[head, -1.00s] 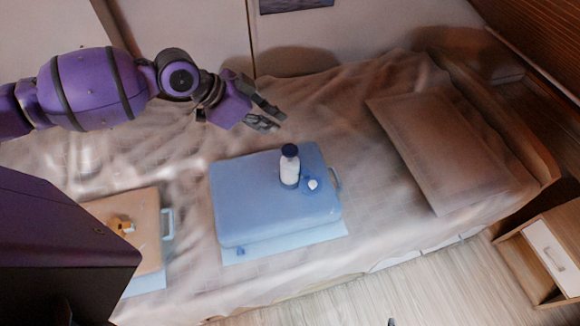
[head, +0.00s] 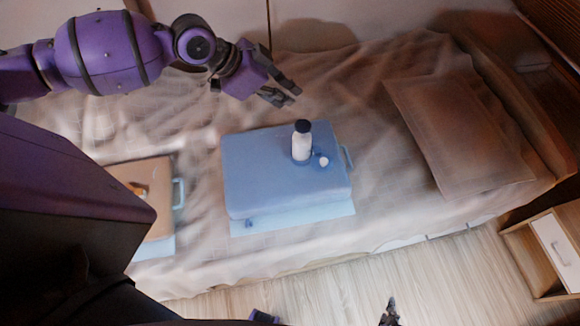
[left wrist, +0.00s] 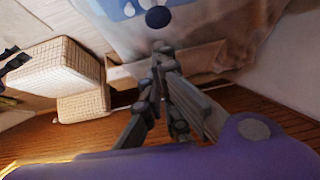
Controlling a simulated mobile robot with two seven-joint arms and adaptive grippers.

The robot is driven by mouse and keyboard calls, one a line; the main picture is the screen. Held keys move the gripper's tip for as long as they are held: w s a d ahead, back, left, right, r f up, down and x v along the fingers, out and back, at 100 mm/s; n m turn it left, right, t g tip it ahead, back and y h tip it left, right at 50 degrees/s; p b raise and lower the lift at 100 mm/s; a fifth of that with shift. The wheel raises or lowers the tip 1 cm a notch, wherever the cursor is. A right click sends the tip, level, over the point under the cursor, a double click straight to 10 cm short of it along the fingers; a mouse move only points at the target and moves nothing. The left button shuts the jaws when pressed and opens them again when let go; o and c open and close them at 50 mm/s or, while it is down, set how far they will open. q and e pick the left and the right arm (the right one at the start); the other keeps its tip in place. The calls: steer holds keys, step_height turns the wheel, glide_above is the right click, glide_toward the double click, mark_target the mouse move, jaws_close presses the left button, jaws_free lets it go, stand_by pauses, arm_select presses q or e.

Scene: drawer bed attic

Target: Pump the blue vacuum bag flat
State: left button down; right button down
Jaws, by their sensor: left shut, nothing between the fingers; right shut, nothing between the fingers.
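The blue vacuum bag (head: 265,185) lies on the bed, thick and puffed up, with a pale flat edge in front and a loop handle at its right. A white cylinder with a dark blue cap (head: 302,145), perhaps the pump, stands upright on it. Beside it is a small white valve (head: 323,161). My left gripper (head: 291,96) is shut and empty, above the bed behind the bag. The left wrist view shows its fingers (left wrist: 160,60), part of the bag (left wrist: 118,8) and the dark cap (left wrist: 158,17). My right gripper (head: 390,312) is shut at the bottom edge, only partly in view.
An orange-tan bag (head: 150,183) with a handle lies left on the bed, partly hidden by my body. A pillow (head: 460,135) lies right. A wooden drawer unit (head: 560,245) stands at lower right. Pale boxes (left wrist: 58,68) show in the left wrist view. Floor in front is clear.

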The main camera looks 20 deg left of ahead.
arm_select(q)
step_height(320, 180, up, 3)
glide_above(307, 126)
step_height(307, 126, down, 7)
steer(key=shift+d+f, duration=0.15)
step_height(307, 126, down, 3)
steer(key=shift+r, duration=0.15)
steer(key=shift+f, duration=0.8)
arm_select(e)
steer(key=shift+s+d, duration=0.15)
steer(key=shift+d, duration=0.3)
